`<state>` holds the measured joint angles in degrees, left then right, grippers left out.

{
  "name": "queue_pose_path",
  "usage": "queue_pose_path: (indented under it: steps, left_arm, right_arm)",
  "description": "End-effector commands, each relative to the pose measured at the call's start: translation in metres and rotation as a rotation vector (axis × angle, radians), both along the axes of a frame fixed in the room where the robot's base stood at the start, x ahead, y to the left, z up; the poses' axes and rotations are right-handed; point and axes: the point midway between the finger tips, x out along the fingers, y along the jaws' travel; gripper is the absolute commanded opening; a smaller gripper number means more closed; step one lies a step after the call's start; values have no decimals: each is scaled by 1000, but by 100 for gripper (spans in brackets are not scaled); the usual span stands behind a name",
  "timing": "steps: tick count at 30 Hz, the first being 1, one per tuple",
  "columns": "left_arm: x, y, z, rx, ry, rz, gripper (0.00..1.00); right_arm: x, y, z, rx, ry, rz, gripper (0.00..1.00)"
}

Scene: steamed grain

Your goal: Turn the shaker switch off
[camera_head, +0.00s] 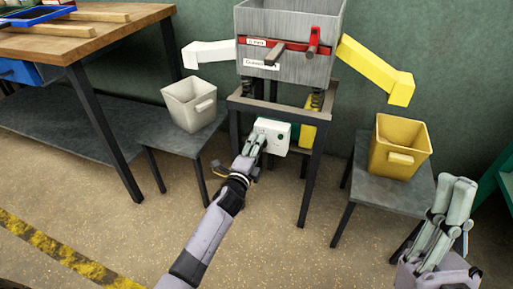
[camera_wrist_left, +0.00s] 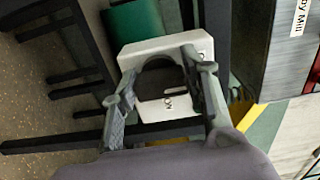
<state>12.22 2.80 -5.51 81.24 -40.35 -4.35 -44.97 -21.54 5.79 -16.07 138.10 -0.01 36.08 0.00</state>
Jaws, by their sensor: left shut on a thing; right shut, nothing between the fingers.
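The shaker is a grey metal hopper (camera_head: 288,62) with red parts, on a dark stand (camera_head: 318,150). A white switch box (camera_head: 273,134) with a green dot is on the front of the stand. My left gripper (camera_head: 254,143) is at the left part of the box, its fingers shut on the switch there. The fingers hide most of the switch in the head view. In the left wrist view the box (camera_wrist_left: 165,112) shows between the fingers, with a small ON label. My right gripper (camera_head: 457,195) is shut and empty at the lower right, away from the shaker.
A white chute (camera_head: 208,53) points toward a white bin (camera_head: 192,104) on a low left table. A yellow chute (camera_head: 378,70) points toward a yellow bin (camera_head: 400,147) on a right table. A wooden workbench (camera_head: 120,35) stands at upper left. The front floor is clear.

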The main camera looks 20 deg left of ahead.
Motion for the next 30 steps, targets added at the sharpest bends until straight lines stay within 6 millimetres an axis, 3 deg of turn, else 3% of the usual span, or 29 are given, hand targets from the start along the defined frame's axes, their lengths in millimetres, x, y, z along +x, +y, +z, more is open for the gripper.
queue_pose_path:
  steps: [1,2,10,22,26,30]
  left_arm:
    - [0,1,-1,-4,2,3,13]
    - [0,1,-1,-4,2,3,43]
    - [0,1,-1,-1,2,1,61]
    - [-6,1,-1,0,1,1,62]
    - [-24,1,-2,1,3,0,62]
    - [-56,2,-2,0,3,0,62]
  right_arm:
    - [0,0,0,0,0,0,0]
    - [0,0,0,0,-1,0,0]
    - [-1,0,0,1,-3,0,0]
    - [1,0,-2,-2,1,1,0]
    - [0,0,-1,-2,-1,1,0]
    - [0,0,0,0,-2,0,0]
